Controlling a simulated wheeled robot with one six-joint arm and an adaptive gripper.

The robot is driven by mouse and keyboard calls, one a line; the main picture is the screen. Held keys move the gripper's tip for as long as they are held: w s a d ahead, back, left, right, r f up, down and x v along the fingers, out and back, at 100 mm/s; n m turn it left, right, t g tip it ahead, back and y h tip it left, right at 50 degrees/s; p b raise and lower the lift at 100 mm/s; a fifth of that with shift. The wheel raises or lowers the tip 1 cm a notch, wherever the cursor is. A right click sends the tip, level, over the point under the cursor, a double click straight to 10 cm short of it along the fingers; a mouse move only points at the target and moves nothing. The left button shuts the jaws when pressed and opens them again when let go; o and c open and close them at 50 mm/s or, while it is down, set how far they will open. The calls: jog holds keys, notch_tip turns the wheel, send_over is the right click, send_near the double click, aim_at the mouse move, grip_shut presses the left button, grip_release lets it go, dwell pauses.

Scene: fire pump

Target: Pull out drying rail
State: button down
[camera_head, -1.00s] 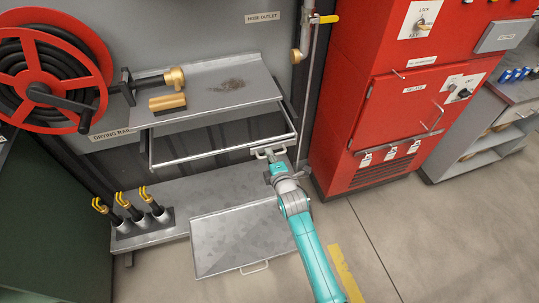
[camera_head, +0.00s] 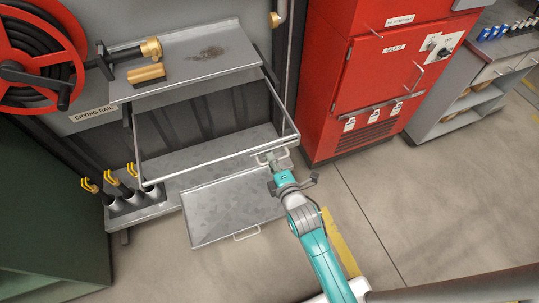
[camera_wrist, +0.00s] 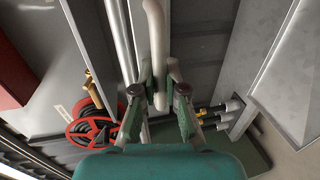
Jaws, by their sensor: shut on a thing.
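The drying rail (camera_head: 215,160) is a pale metal frame drawn out from under the grey shelf (camera_head: 190,60), with its front bar standing clear of the shelf edge. A small white handle sits at the right end of its front bar, and it shows in the wrist view (camera_wrist: 156,45). My gripper (camera_head: 272,161) is shut on this handle. In the wrist view my gripper (camera_wrist: 159,88) has its two green fingers on either side of the handle bar. The "DRYING RAIL" label (camera_head: 93,113) is on the wall at the left.
A grey tray with a handle (camera_head: 235,205) juts out low in front, below the rail. Nozzles with yellow tops (camera_head: 120,188) stand at the left. A red cabinet (camera_head: 370,80) stands close on the right. The floor (camera_head: 430,200) at the right is clear.

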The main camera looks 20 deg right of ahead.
jog(key=c, duration=1.5)
grip_release()
jog(key=v, duration=1.2)
